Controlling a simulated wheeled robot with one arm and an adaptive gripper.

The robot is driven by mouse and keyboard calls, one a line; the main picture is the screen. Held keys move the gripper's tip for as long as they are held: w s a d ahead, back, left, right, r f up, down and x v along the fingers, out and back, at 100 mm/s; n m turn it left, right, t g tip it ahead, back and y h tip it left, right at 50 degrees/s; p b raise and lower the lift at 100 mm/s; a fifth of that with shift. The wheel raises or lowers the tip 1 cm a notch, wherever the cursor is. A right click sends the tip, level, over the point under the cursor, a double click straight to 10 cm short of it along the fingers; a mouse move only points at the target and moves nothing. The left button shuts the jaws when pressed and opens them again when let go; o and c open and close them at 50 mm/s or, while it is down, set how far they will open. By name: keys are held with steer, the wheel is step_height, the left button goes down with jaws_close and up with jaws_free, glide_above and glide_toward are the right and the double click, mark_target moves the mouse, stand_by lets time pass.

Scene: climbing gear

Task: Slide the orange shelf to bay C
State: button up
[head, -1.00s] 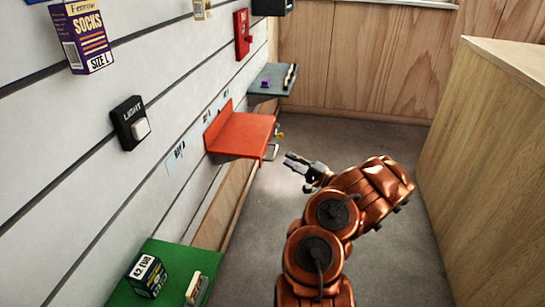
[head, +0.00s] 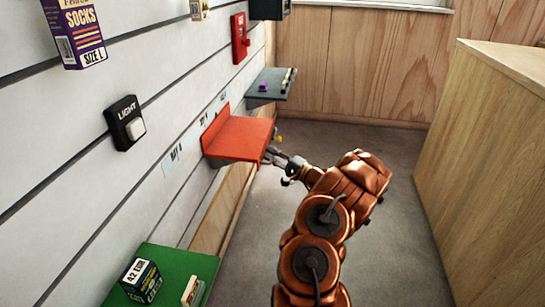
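The orange shelf (head: 238,138) is fixed to the slatted wall at mid-picture, in the head view. It is empty. White bay labels (head: 174,163) run along the wall strip; one reads like "BAY A" and sits just left of the shelf, while others show behind and above it. My gripper (head: 271,157) is at the shelf's front right edge, where a handle showed earlier. The fingers are small and overlap that edge, so I cannot tell whether they are open or touching it.
A green shelf (head: 180,262) with boxes is at the near left. A grey-blue shelf (head: 271,84) with small items is farther along the wall. A black light switch (head: 125,123) and socks box (head: 74,34) are on the wall. A wooden counter (head: 490,170) stands right; open floor lies between.

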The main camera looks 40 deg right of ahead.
jaws_close()
stand_by(0.3)
